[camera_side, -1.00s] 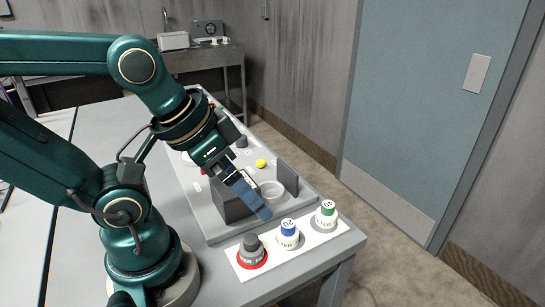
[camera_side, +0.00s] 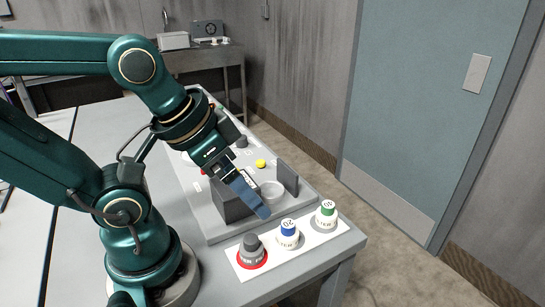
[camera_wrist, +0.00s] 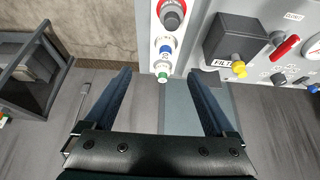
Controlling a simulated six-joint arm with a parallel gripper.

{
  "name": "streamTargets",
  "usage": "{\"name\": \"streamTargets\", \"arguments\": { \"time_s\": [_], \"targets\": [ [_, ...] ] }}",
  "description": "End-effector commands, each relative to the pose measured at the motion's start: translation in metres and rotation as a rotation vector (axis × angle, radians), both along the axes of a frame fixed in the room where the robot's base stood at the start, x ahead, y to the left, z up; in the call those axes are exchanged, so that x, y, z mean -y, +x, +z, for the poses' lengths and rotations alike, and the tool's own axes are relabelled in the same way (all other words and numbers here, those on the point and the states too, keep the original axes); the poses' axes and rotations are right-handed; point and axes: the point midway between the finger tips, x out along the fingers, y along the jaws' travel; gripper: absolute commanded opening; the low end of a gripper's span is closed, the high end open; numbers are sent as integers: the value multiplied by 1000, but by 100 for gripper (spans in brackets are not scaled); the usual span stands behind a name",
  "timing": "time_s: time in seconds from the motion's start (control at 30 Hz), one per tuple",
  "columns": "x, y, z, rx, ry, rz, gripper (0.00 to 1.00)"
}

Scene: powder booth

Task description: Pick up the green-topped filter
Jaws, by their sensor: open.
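The green-topped filter (camera_side: 326,214) is a white cylinder with a green cap marked with a number. It stands upright at the far right end of a white strip (camera_side: 300,252) at the table's edge. In the wrist view the green-topped filter (camera_wrist: 162,77) is at upper centre, ahead of the fingertips and between their lines. My gripper (camera_side: 264,213) is above and left of it in the side view, apart from it. In the wrist view my gripper (camera_wrist: 158,75) shows two blue fingers spread apart with nothing between them.
A blue-topped filter (camera_side: 288,234) and a grey-topped one on a red ring (camera_side: 251,251) stand on the same strip. A grey panel (camera_side: 215,236) behind carries a dark box, a clear round cup (camera_side: 272,189) and a yellow knob (camera_side: 261,163). Open floor lies right of the table.

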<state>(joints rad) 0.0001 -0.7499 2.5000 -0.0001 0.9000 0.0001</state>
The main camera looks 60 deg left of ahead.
Motion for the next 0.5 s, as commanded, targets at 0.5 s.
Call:
{"name": "streamTargets", "arguments": {
  "time_s": [0.5],
  "targets": [
    [-1, 29, 28, 45, -22, 50, 90]
  ]
}}
